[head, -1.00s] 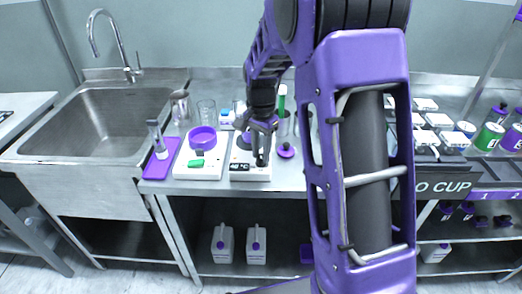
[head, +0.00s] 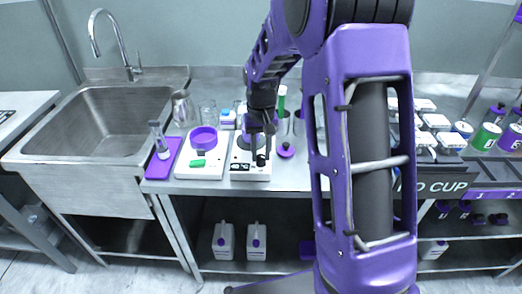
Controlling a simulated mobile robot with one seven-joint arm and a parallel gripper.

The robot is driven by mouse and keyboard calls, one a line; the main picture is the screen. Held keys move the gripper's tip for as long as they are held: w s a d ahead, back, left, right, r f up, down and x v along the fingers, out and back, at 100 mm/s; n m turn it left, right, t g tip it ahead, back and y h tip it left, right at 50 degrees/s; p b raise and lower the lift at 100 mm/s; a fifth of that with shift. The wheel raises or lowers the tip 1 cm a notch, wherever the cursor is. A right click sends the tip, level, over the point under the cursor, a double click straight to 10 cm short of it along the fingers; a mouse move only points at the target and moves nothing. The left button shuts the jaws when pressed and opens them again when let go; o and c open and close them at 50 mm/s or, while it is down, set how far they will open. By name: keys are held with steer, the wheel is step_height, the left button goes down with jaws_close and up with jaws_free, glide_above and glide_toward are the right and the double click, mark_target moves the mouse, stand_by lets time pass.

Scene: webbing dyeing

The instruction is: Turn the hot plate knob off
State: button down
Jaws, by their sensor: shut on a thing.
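The hot plate (head: 239,177) is a white box at the front of the steel counter, with a small dark display on its front left. My gripper (head: 260,160) points down over its front right part, dark fingers closed on the hot plate knob. The knob is mostly hidden between the fingers, so its setting cannot be read. My forearm hides part of the hot plate's top.
A white scale (head: 207,168) with a purple dish (head: 203,138) stands just left. A purple tray (head: 165,158) holds a bottle. A purple-knobbed item (head: 286,150) sits close on the right. The sink (head: 95,125) is at left; glassware stands behind.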

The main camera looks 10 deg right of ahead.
mark_target(261, 156)
steer(key=shift+n, duration=0.6)
steer(key=c, duration=0.6)
jaws_free()
steer(key=shift+r, duration=0.1)
step_height(261, 156, up, 17)
steer(key=shift+r+p, duration=0.15)
steer(key=shift+p, duration=0.9)
